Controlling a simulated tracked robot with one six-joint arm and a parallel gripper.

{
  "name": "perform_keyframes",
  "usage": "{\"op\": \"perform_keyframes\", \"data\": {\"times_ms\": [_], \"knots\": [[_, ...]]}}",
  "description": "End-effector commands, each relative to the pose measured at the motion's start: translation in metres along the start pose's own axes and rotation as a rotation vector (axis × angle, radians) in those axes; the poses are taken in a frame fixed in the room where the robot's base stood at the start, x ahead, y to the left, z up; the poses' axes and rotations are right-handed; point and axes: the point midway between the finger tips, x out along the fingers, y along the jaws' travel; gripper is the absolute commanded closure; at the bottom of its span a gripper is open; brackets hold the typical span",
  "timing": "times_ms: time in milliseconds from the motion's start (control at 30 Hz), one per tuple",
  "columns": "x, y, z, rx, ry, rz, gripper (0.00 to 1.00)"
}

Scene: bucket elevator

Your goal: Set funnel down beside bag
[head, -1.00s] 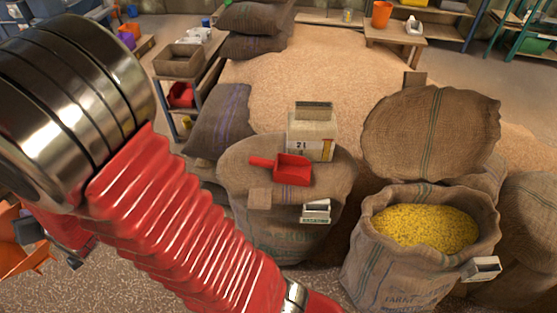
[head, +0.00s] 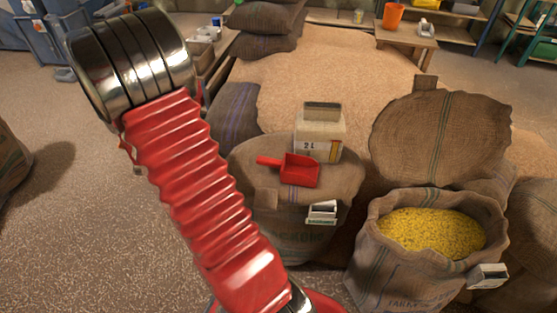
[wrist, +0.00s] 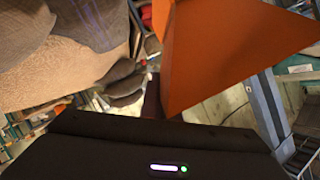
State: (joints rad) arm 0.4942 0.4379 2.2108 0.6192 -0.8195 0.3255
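The orange funnel (wrist: 215,60) fills the upper right of the wrist view, close to the camera. My gripper (wrist: 160,100) appears shut on it; the contact is mostly hidden behind the dark gripper body. In the head view my gripper and the funnel are hidden behind my red arm. An open burlap bag (head: 380,265) of yellow grain stands at the lower right.
A grain heap (head: 350,70) lies behind the bags. Stacked dark sacks (head: 268,28) stand at the back. A wooden table (head: 405,42) bears an orange bucket (head: 394,15). Bare speckled floor (head: 80,190) lies at the left. A brown sack (head: 10,160) stands at the far left edge.

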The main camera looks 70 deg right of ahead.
Motion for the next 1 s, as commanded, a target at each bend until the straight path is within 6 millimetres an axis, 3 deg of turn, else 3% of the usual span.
{"op": "perform_keyframes", "data": {"times_ms": [100,300,500,700,833,1000], "knots": [[0.020,0.046,-0.031,0.041,0.071,0.101,1.00],[0.039,0.123,-0.077,0.109,0.187,0.263,1.00],[0.044,0.206,-0.119,0.176,0.304,0.427,1.00],[0.036,0.285,-0.153,0.242,0.415,0.581,1.00],[0.029,0.319,-0.165,0.269,0.463,0.649,1.00],[0.025,0.334,-0.171,0.283,0.486,0.679,1.00]]}}
